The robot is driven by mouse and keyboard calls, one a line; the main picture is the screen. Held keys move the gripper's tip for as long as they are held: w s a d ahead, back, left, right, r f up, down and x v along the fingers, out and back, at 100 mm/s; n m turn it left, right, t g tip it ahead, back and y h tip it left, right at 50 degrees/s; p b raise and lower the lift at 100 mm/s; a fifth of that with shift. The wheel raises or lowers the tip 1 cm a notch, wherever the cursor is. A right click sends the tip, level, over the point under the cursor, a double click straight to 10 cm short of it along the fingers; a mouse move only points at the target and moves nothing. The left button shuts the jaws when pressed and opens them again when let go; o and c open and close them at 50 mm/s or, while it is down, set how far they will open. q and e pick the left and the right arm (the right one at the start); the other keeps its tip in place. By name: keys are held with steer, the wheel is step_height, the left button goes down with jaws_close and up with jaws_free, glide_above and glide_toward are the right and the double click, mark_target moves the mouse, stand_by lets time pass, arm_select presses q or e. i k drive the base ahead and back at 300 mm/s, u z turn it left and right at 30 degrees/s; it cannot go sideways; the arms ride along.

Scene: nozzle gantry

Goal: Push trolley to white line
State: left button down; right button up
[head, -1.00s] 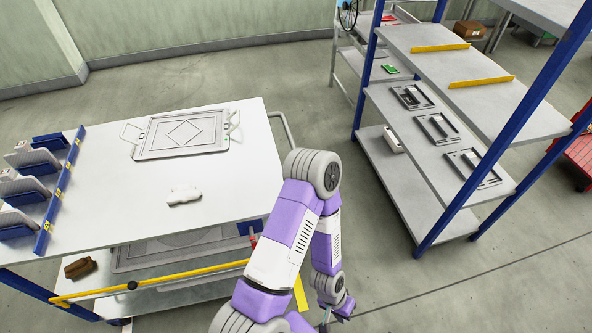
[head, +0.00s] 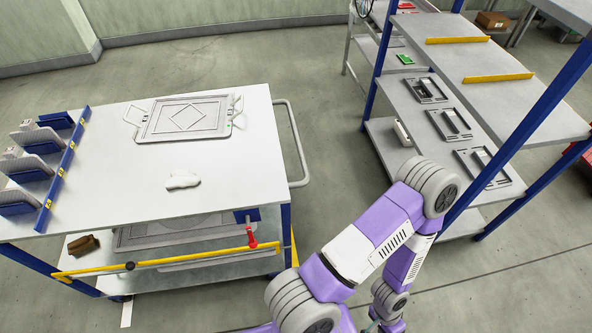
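The trolley (head: 235,187) has a white top, blue legs and a grey tube handle (head: 298,150) at its right end. A short white strip (head: 127,313) lies on the floor at its near left leg; I take it for the white line, but only part shows. My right arm crosses the lower right, bent, apart from the handle in the picture. Its wrist hangs at the bottom edge with the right gripper (head: 378,326) mostly cut off, so its fingers cannot be read. My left gripper is out of view.
The trolley top carries a framed screen (head: 183,118), a white lump (head: 182,179) and blue racks (head: 25,168). A blue-post shelf unit (head: 378,65) stands right, with open floor between.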

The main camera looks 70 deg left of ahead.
mark_target(104, 180)
steer(key=i, duration=0.85)
steer(key=u, duration=3.75)
steer(key=k, duration=1.05)
steer(key=z, duration=0.7)
steer(key=i, duration=0.9)
steer(key=u, duration=0.55)
steer(key=i, duration=0.65)
steer(key=u, duration=0.45)
